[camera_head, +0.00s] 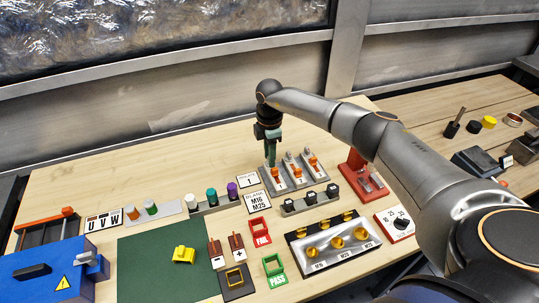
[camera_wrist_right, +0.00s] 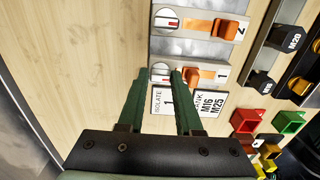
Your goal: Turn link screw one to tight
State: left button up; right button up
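The link block with plate 1 (camera_wrist_right: 208,74) shows in the wrist view, with an orange lever (camera_wrist_right: 193,77) and the round pale head of link screw one (camera_wrist_right: 161,74). In the head view its orange lever (camera_head: 278,181) is at the left end of a row of three. My right gripper (camera_wrist_right: 159,78) points down at the screw, with its green fingers apart on either side of the head. I cannot tell whether they touch it. In the head view the right gripper (camera_head: 271,158) hides most of that screw. My left gripper is not in view.
Link two (camera_wrist_right: 225,28) lies close beside link one. Cards marked ISOLATE 1 (camera_wrist_right: 163,101) and BLANK M16 M25 (camera_wrist_right: 206,103) lie near the fingers. A red stand (camera_head: 363,178) is further right. Bare wood (camera_head: 170,165) is free to the left.

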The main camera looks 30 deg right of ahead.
jog(key=o, duration=0.4)
